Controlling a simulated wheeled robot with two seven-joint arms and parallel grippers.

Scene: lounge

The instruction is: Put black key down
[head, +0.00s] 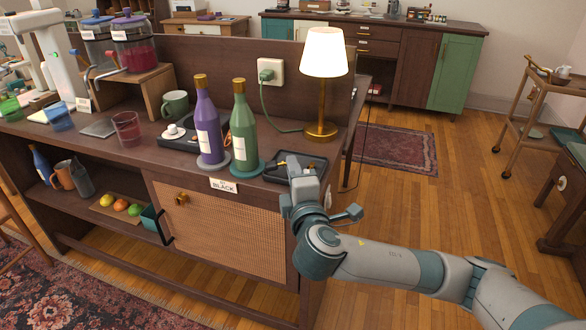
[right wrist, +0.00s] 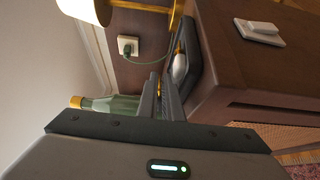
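My right gripper (head: 308,180) reaches over the near right corner of the sideboard, at the black tray (head: 284,158). In the right wrist view its two dark fingers (right wrist: 160,92) are close together, with their tips beside the tray (right wrist: 187,50). I cannot make out a black key in either view; anything thin between the fingers is hidden or too dark to tell. A small grey object with a gold-coloured end (right wrist: 179,66) lies in the tray. A card reading BLACK (head: 223,186) is on the sideboard's front edge. My left gripper is not in view.
A green bottle (head: 243,135) and a purple bottle (head: 208,130) stand left of the tray. A lit lamp (head: 322,75) stands behind it, its cord running to a wall socket (head: 271,71). The sideboard's right end drops to open wooden floor.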

